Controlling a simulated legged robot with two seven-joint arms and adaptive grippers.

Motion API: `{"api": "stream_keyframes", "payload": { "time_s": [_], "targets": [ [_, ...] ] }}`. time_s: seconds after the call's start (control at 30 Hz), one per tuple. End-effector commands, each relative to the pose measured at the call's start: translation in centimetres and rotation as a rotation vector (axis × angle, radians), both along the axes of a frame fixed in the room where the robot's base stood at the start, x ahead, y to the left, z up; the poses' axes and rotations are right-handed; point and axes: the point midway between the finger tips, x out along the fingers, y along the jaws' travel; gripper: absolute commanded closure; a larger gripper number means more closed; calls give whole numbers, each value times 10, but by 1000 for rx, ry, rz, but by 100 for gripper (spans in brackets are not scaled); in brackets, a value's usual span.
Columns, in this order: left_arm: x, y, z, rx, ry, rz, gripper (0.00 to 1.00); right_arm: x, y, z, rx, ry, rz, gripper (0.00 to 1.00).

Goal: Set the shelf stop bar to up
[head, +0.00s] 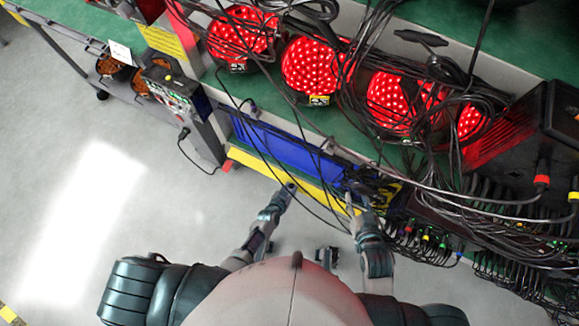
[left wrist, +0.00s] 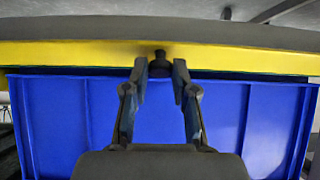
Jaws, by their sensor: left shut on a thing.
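The shelf stop bar is a long yellow bar (head: 262,175) along the front edge of the shelf, beside a blue bin. In the left wrist view the yellow bar (left wrist: 75,55) crosses the upper part, with a small dark knob (left wrist: 160,62) at its middle. My left gripper (head: 290,187) is at the bar. In the left wrist view its fingers (left wrist: 160,70) stand on both sides of the knob, shut on it. My right gripper (head: 350,203) is near the bar's right end; its fingers are too small to read.
The blue bin (head: 270,142) sits behind the bar. Black cables hang across the bin and bar. Red-lit round lamps (head: 317,70) stand on the green shelf (head: 270,100) above. A dense cable bank (head: 500,200) is at the right. The floor (head: 80,200) at left is clear.

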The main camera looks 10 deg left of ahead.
Motion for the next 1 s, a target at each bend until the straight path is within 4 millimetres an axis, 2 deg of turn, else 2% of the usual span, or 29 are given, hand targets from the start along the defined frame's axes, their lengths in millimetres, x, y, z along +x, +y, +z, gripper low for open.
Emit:
{"api": "stream_keyframes", "payload": {
  "time_s": [0.4, 0.43, 0.5, 0.83, 1.0],
  "targets": [
    [-1, -1, -1, 0, 5, -1, 100, -1, -1, -3, -4, 15, -1, 60],
    [0, -1, -1, -1, 4, -1, 68, -1, -1, -3, -4, 15, -1, 60],
    [0, -1, 0, -1, 4, -1, 51, -1, -1, -3, -4, 15, -1, 60],
    [-1, 0, 1, 1, 2, 0, 49, -2, -1, -2, -3, 13, -1, 60],
    [-12, 3, 8, -1, 3, 0, 49, -2, -1, -1, -3, 13, -1, 60]
  ]
}}
